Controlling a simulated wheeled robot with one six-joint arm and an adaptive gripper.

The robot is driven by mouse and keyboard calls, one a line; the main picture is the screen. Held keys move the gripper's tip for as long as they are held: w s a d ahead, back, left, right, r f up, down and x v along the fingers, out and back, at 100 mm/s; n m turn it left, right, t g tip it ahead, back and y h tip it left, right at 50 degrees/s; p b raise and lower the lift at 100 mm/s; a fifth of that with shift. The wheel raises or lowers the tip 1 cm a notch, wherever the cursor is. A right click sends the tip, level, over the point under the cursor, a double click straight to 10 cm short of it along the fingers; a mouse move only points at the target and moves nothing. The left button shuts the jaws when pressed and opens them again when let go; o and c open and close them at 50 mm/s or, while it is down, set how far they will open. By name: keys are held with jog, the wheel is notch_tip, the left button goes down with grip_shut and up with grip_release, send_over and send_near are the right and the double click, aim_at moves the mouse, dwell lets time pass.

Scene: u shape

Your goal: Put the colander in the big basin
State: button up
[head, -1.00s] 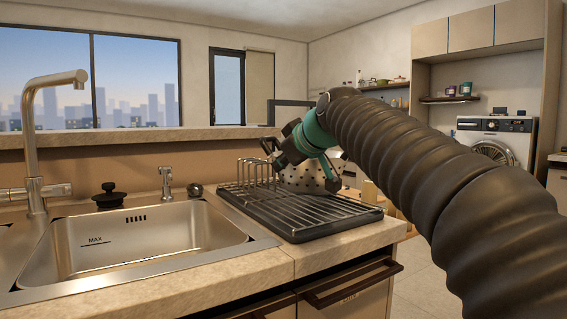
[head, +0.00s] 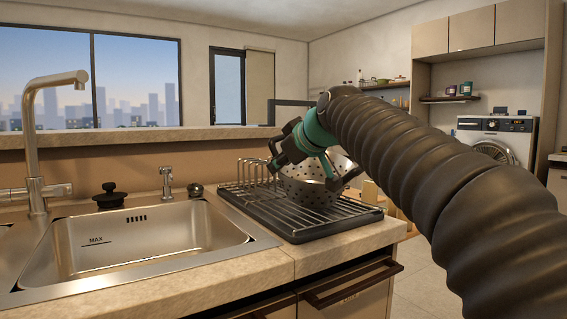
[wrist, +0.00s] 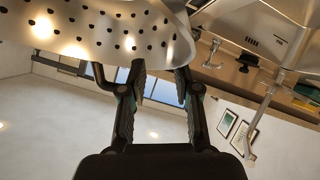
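The silver colander (head: 304,188), a perforated metal bowl, is at the dish rack (head: 318,230) and looks tilted. I cannot tell whether it rests on the rack or is slightly raised. My gripper (head: 305,170) is right at the colander, reaching over it from behind. In the wrist view the colander (wrist: 110,30) fills the upper left, and my fingers (wrist: 160,80) reach up to its edge with a gap between them. The tips are partly hidden, so a grip is unclear. The big basin (head: 140,245) is the steel sink left of the rack, and it looks empty.
The tall faucet (head: 38,140) rises at the basin's left. A black plug (head: 108,196) and a small dispenser (head: 167,182) stand behind the basin. The rack's upright wire prongs (head: 255,170) stand at its back left. A stone counter edge (head: 330,255) runs in front.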

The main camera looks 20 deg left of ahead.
jog(key=v, duration=1.2)
jog(key=shift+r+b, duration=0.2)
jog(key=shift+b, duration=0.25)
jog(key=s+d+f+m+g+h, duration=0.1)
jog(key=s+d+f+m+h, duration=0.2)
jog(key=d+f, duration=0.9)
jog(key=s+d+f+m+h, duration=0.4)
jog(key=s+d+f+m, duration=0.3)
jog(key=s+d+f, duration=0.4)
notch_tip(320, 180, down, 6)
jog(key=shift+s+d+f+m+g, duration=0.15)
jog(key=shift+d+f+m+g, duration=0.1)
jog(key=shift+d+m+g, duration=0.2)
jog(key=s+d+f+m, duration=0.1)
jog(key=s+f, duration=0.1)
jog(key=f, duration=0.2)
jog(key=s+d+f+m+g+h, duration=0.1)
jog(key=s+d+f, duration=0.1)
jog(key=s+f, duration=0.1)
jog(key=s+d+f+m+h, duration=0.1)
jog(key=s+d+f, duration=0.1)
jog(key=f, duration=0.3)
jog(key=shift+s+d, duration=0.25)
jog(key=shift+s, duration=0.5)
jog(key=shift+c, duration=0.2)
